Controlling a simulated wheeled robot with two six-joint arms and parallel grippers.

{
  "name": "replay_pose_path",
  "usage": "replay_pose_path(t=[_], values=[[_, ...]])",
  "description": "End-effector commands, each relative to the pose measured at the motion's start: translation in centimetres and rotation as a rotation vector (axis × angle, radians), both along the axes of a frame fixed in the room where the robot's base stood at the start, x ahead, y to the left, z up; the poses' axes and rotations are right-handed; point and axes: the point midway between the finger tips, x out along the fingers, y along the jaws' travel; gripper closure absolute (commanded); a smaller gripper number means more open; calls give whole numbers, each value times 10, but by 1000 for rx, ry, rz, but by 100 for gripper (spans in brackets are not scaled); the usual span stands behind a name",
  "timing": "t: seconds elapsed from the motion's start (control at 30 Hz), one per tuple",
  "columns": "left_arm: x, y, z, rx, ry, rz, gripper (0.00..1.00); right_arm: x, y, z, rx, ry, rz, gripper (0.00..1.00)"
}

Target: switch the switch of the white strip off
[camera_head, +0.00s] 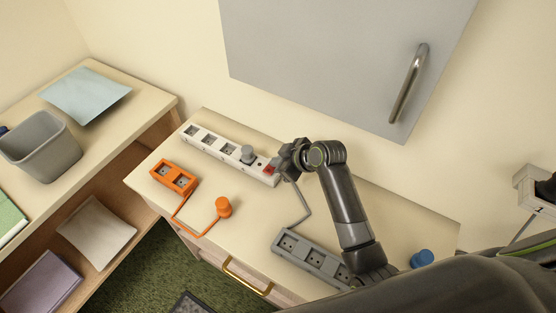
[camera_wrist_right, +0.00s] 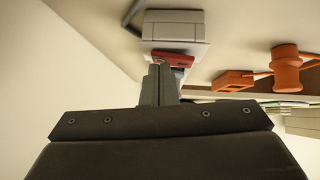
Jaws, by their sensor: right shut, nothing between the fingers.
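In the right wrist view the strip's end (camera_wrist_right: 174,25) and the red switch (camera_wrist_right: 174,59) are right in front of the fingertips (camera_wrist_right: 160,72). The right gripper is shut and empty, its tips at or very close to the switch; I cannot tell whether they touch. My left gripper is not in view.
A grey strip (camera_head: 311,257) lies under my right arm, and an orange strip (camera_head: 174,177) with an orange plug (camera_head: 223,207) lies left. A blue plug (camera_head: 421,258) is at right. A grey wall door (camera_head: 340,60) with a handle (camera_head: 408,83) hangs above.

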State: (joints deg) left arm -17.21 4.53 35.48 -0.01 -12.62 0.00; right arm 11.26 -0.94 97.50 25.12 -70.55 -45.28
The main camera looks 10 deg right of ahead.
Motion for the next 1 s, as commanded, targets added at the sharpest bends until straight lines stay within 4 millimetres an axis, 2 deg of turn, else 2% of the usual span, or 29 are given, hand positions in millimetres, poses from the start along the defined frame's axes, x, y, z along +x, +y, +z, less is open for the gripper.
replay_pose_path(t=[0.23, 0.6, 1.0], values=[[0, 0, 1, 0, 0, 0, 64, -2, 0, -1, -1, 6, -1, 100], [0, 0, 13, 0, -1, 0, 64, -12, 11, 3, 1, 6, -1, 100], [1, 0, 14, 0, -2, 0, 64, -12, 10, 5, -1, 3, 0, 100]])
